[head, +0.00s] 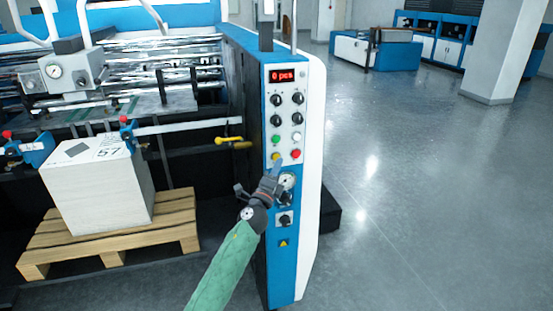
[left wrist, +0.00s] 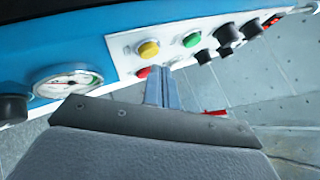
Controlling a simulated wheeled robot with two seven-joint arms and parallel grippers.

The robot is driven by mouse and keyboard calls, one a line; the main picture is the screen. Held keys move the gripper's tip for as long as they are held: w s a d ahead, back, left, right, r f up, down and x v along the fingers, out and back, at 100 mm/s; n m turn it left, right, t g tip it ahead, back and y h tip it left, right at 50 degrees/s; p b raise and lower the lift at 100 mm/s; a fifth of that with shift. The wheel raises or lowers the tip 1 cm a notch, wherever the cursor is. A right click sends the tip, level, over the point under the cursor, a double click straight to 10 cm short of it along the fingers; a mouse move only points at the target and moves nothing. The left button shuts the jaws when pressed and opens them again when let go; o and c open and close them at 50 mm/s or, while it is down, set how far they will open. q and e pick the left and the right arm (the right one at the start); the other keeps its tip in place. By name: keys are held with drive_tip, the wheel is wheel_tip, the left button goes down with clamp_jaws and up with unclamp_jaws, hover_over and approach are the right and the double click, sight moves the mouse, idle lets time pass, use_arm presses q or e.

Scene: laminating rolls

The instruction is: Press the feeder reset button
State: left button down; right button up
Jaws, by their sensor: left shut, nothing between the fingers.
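The control panel (head: 285,110) on the machine's end column carries a yellow button (head: 276,156), a red button (head: 295,154), a green button (head: 276,140) and a white button (head: 297,137). No label is readable, so I cannot tell which is the feeder reset button. My left gripper (head: 278,165) is shut and empty, its tip just below the yellow button. In the left wrist view its closed fingers (left wrist: 162,88) point at the panel, near the yellow button (left wrist: 148,48) and the red button (left wrist: 143,72). I cannot tell whether they touch. My right gripper is out of view.
A red display (head: 282,76) reads 0 pcs above several black knobs (head: 276,99). A round gauge (head: 287,181) sits below the buttons, close to my gripper. A white stack (head: 100,190) stands on a wooden pallet (head: 110,240) to the left. The floor at right is open.

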use_arm(q)
drive_tip(key=shift+w+a, duration=0.15)
drive_tip(key=shift+w, duration=0.25)
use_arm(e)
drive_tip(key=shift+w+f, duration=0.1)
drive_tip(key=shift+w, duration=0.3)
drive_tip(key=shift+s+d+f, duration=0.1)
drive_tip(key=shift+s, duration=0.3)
